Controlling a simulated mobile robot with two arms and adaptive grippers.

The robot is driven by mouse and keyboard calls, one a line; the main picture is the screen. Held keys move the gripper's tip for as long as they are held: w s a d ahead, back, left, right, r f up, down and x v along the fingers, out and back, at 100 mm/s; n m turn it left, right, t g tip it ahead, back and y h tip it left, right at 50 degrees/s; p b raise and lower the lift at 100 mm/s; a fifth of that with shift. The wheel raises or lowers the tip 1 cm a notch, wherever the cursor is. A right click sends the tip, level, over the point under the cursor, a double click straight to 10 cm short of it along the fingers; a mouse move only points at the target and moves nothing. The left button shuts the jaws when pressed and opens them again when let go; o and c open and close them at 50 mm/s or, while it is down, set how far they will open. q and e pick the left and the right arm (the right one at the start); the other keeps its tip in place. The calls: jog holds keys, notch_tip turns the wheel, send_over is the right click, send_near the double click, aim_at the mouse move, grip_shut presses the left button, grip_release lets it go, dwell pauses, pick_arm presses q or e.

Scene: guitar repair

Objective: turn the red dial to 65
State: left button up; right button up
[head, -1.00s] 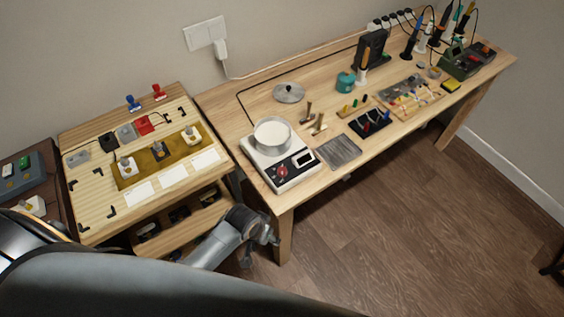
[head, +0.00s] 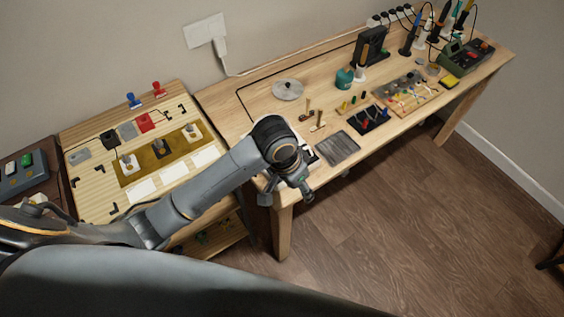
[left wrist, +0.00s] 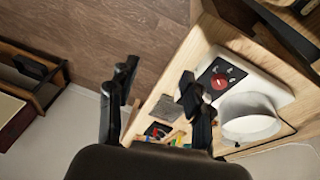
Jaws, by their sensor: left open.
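The red dial (left wrist: 219,81) sits on the dark front panel of a white hot plate (left wrist: 262,82) in the left wrist view. In the head view my left arm hides the dial and most of the hot plate. My left gripper (head: 306,192) is at the table's front edge there, in front of the hot plate. In the left wrist view the left gripper (left wrist: 158,76) has its fingers spread with nothing between them. The dial is apart from it, to the right of the right finger. The dial's setting is too small to read.
A grey ridged plate (head: 338,147) lies right of the hot plate, with a dark tool rack (head: 368,122) beyond. A lower side table (head: 80,205) with stamps and switches stands at left. Floor (head: 400,230) in front of the bench is clear.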

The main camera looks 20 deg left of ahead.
pick_arm(q)
jog(key=w+a+r+g+y, duration=0.1)
jog(key=w+a+r+y, duration=0.15)
jog(key=w, duration=0.25)
jog(key=w+a+r+y, duration=0.1)
jog(key=w+a+r, duration=0.2)
jog(key=w+a, duration=0.15)
jog(key=shift+n, duration=0.4)
jog(key=f, duration=0.4)
jog(key=f+p, duration=0.1)
jog(key=f, duration=0.8)
jog(key=shift+w+a+f+p, duration=0.15)
jog(key=shift+w+f+p, duration=0.1)
jog(key=shift+p, duration=0.1)
jog(key=shift+h, duration=0.25)
pick_arm(e)
jog(key=shift+r, duration=0.85)
pick_arm(q)
grip_shut()
pick_arm(e)
jog(key=shift+d, duration=0.25)
